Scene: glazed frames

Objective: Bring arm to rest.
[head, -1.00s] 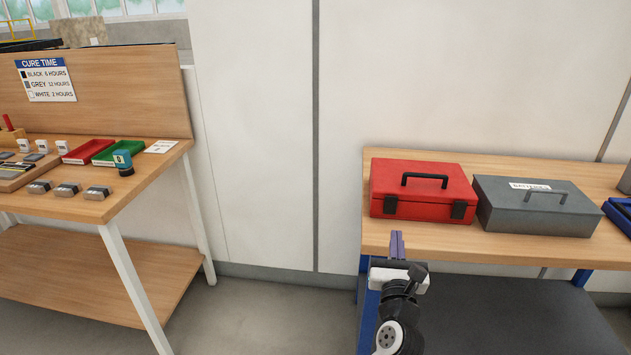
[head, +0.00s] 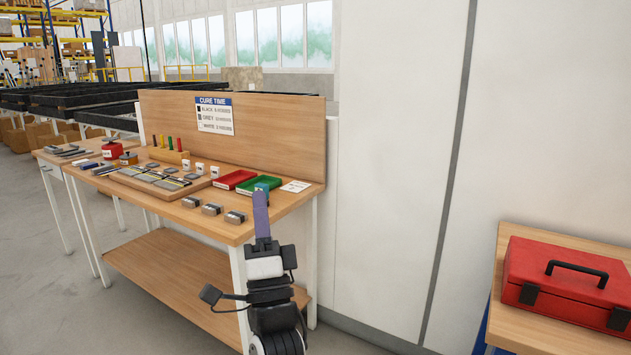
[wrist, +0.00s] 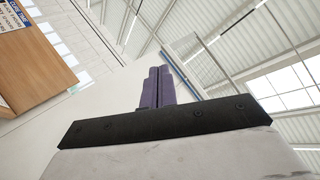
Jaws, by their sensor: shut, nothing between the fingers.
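My gripper (head: 261,214) is in the lower middle of the head view, pointing up, with its purple fingers together and nothing between them. It appears in front of the right part of the wooden workbench (head: 262,230). In the wrist view my gripper (wrist: 158,87) shows its two purple fingers side by side, pointing up toward the ceiling and white wall.
The workbench carries a red tray (head: 232,180), a green tray (head: 250,188), several grey blocks (head: 212,209) and a cure time sign (head: 214,115). A red toolbox (head: 566,279) sits on another table at right. Open floor (head: 60,300) lies at left.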

